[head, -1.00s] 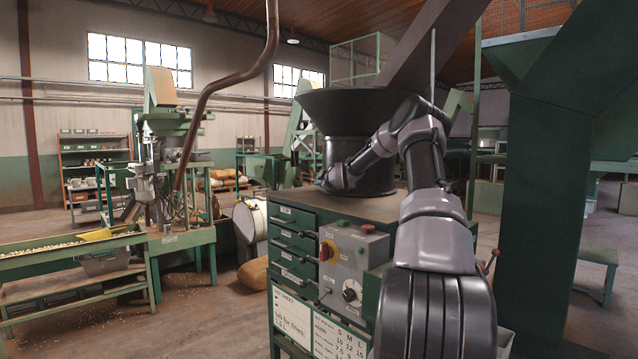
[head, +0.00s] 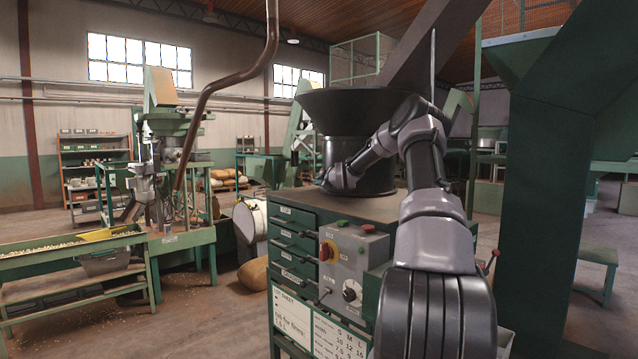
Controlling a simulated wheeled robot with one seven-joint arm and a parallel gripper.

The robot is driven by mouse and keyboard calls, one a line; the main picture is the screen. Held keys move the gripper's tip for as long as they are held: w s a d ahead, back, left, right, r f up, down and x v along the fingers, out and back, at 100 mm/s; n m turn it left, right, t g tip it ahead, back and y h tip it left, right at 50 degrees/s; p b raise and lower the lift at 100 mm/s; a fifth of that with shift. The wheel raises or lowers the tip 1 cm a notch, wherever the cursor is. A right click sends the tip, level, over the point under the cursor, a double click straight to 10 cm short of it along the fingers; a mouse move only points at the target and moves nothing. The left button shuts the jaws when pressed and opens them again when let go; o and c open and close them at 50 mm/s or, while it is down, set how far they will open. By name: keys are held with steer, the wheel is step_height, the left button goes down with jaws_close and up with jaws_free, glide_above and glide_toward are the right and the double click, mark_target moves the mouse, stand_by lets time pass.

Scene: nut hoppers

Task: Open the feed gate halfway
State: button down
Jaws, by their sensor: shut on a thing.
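A wide black hopper (head: 318,112) narrows to a dark cylindrical body that stands on a green drawer cabinet (head: 302,217). My arm reaches in from the lower right and bends left across the front of the hopper body. My gripper (head: 323,181) is at the lower left side of that body, small and partly hidden by my own wrist. It is shut on the feed gate's handle, of which almost nothing can be made out. The gate plate and its opening are hidden, so how far the gate is open cannot be told.
A grey control box (head: 352,262) with buttons, a red and yellow switch and a knob is fixed to the cabinet front. A green post (head: 545,180) rises close on the right. A green trough table (head: 75,262) stands left; floor between is mostly clear.

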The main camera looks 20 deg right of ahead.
stand_by(0.4)
steer(key=a, duration=0.1)
steer(key=s+a, duration=0.1)
steer(key=a, duration=0.1)
steer(key=shift+a, duration=0.1)
steer(key=shift+s+a, duration=0.2)
steer(key=shift+a, duration=0.1)
steer(key=c, duration=0.9)
jaws_free()
steer(key=v, duration=1)
steer(key=shift+s+d, duration=0.1)
steer(key=shift+s, duration=0.3)
